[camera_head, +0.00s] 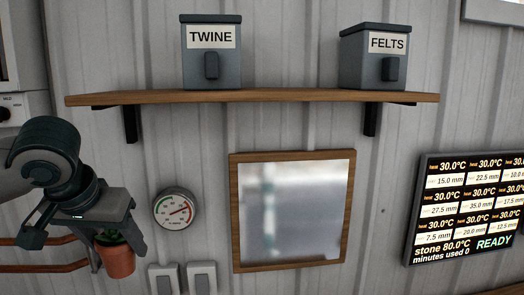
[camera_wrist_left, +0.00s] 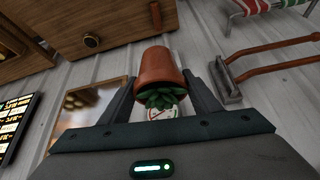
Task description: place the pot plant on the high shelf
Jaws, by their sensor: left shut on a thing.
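The pot plant, a small terracotta pot with a green succulent, hangs low at the left in the head view (camera_head: 118,262). My left gripper (camera_head: 116,238) is shut on it, with the fingers beside the pot's upper part. In the left wrist view the pot (camera_wrist_left: 160,68) sits between the two fingers of the left gripper (camera_wrist_left: 163,90), its leaves towards the palm. The high shelf (camera_head: 285,96) is a wooden board on the wall, above and to the right of the left gripper. My right gripper is not in view.
A TWINE canister (camera_head: 211,68) and a FELTS canister (camera_head: 374,70) stand on the shelf, with bare board between them and at its left end. Below are a round gauge (camera_head: 174,209), a wood-framed mirror (camera_head: 292,210) and black brackets (camera_head: 130,124). A display screen (camera_head: 470,210) is at right.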

